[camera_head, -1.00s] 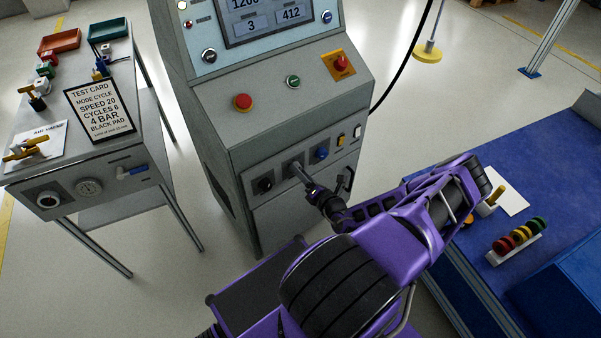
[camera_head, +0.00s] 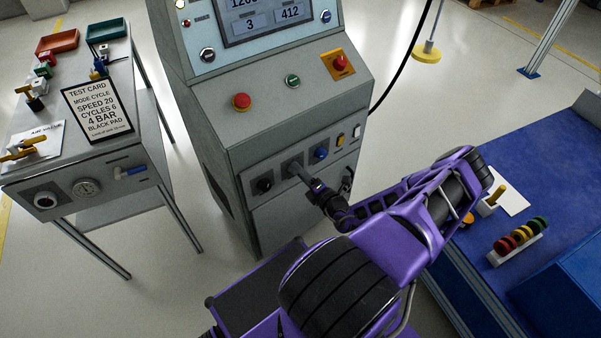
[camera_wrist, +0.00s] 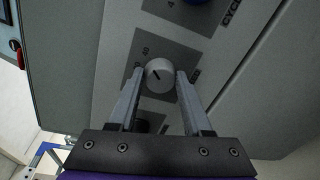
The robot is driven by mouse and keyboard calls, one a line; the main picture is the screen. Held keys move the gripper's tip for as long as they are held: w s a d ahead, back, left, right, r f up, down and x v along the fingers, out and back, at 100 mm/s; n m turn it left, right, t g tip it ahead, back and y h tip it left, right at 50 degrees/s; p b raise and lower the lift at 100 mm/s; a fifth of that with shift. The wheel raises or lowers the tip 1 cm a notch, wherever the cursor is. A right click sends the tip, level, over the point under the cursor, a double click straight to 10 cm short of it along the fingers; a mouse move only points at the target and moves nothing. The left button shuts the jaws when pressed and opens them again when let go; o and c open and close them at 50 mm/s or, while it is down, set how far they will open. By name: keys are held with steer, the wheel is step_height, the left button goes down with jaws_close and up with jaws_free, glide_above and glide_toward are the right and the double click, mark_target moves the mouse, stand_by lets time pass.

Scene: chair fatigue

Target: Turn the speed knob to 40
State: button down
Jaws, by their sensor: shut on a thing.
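The speed knob (camera_wrist: 160,73) is a round light-grey knob with a dark pointer line, in the middle of a dark square plate (camera_wrist: 183,57) in the wrist view. My gripper (camera_wrist: 157,78) has one finger on each side of the knob and is shut on it. The pointer line slants toward the upper left of the picture. In the head view my gripper (camera_head: 297,170) reaches the machine's lower front panel and hides the knob.
A blue knob (camera_head: 321,153) and a black knob (camera_head: 263,185) flank the gripped one. A red button (camera_head: 241,102) and a red switch (camera_head: 340,63) sit above. A test card (camera_head: 98,110) reading "SPEED 20" stands on the left table. A blue bench (camera_head: 530,190) is at right.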

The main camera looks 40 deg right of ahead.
steer(key=shift+c, duration=1.7)
jaws_free()
steer(key=s+r, duration=0.1)
steer(key=s, duration=1.6)
steer(key=shift+s+a+r+p, duration=0.2)
steer(key=shift+a+p, duration=0.2)
steer(key=shift+r, duration=0.1)
